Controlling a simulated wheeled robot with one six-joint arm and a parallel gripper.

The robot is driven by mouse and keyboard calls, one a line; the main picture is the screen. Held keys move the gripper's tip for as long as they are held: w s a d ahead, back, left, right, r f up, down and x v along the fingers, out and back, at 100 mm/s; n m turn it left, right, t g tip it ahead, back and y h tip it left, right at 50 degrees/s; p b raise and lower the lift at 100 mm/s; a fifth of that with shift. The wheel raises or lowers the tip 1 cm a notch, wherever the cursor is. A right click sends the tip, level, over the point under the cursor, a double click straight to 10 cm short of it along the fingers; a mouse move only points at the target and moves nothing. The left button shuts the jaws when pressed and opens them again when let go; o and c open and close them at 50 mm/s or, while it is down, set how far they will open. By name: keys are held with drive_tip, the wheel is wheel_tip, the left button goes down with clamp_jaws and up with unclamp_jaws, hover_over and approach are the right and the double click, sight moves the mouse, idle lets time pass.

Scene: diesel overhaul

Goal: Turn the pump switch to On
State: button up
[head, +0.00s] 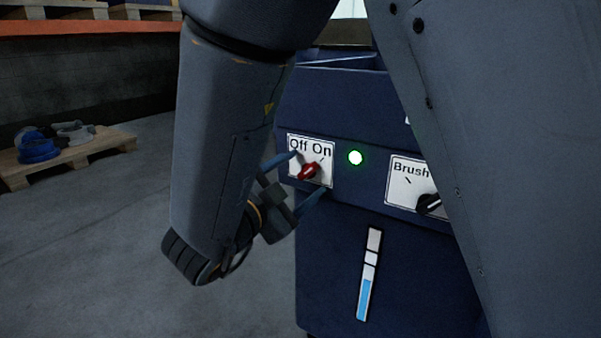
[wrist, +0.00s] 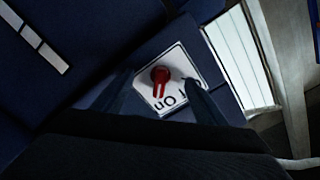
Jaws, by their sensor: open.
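The pump switch is a red knob (head: 309,171) on a white plate (head: 326,176) marked Off and On, on the front of a dark blue machine. Its raised grip slants toward the On side. In the wrist view the red knob (wrist: 160,76) also points toward the word On. My gripper (head: 311,173) is open, with one finger at the upper left of the knob and one at the lower right. In the wrist view the fingers (wrist: 160,91) stand either side of the knob, apart from it. Whether they touch the plate I cannot tell.
A green lamp (head: 355,158) glows right of the plate. A black knob (head: 428,203) sits on a Brush plate, partly hidden by my arm. A blue level gauge (head: 366,298) is below. A pallet (head: 90,150) with coiled items lies at the left; the floor between is clear.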

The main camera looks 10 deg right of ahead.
drive_tip(key=p+v, duration=0.3)
drive_tip(key=v, duration=0.3)
drive_tip(key=shift+s+a, duration=0.15)
drive_tip(key=shift+s, duration=0.1)
